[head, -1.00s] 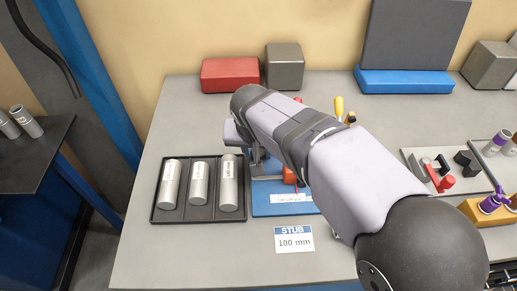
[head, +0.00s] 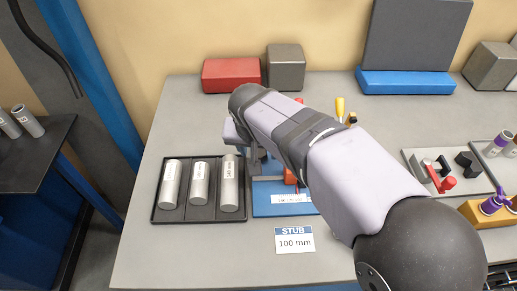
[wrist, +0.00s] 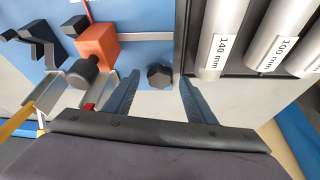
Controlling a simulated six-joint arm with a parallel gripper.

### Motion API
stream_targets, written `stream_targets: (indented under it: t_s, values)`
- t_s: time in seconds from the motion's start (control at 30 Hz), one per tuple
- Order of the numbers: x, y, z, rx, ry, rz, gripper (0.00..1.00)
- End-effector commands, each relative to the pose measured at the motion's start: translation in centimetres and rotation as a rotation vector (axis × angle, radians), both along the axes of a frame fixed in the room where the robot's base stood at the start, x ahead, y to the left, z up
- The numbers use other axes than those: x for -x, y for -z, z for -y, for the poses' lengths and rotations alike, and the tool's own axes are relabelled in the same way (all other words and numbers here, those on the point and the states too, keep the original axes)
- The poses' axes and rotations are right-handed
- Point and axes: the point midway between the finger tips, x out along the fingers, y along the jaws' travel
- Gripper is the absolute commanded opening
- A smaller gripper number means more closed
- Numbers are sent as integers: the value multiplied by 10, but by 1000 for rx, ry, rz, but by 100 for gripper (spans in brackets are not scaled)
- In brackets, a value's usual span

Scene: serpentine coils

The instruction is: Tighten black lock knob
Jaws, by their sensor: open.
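In the wrist view a black faceted knob (wrist: 159,76) stands at the edge of the blue fixture plate, between the tips of my gripper (wrist: 158,86). My gripper is open, one finger on each side of this knob, and contact is not visible. A second black knob, round (wrist: 83,72), sticks out from an orange block (wrist: 97,45) on the same fixture, left of the left finger. I cannot tell from the labels which is the lock knob. In the head view the blue plate (head: 268,207) shows, but my arm hides both knobs and most of the gripper.
A black tray (head: 200,217) with labelled metal cylinders stands close left of the fixture. Black and grey brackets (wrist: 42,50) sit on the fixture's other side. A STUB 100 mm card (head: 294,240) lies in front. Red and grey blocks (head: 231,75) stand at the back.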

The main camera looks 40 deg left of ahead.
Motion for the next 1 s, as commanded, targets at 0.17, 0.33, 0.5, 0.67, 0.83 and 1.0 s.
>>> stream_targets:
  t_s: [0.17, 0.33, 0.5, 0.67, 0.83, 1.0]
  values:
    - [5, -15, 2, -5, -1, 2, 50]
    - [12, -36, 8, -5, 0, 1, 50]
    - [19, -56, 12, -4, -1, 1, 50]
    - [22, -65, 15, -3, -1, 1, 50]
    - [23, -67, 15, -3, -1, 1, 50]
    - [23, -67, 15, -3, -1, 1, 50]
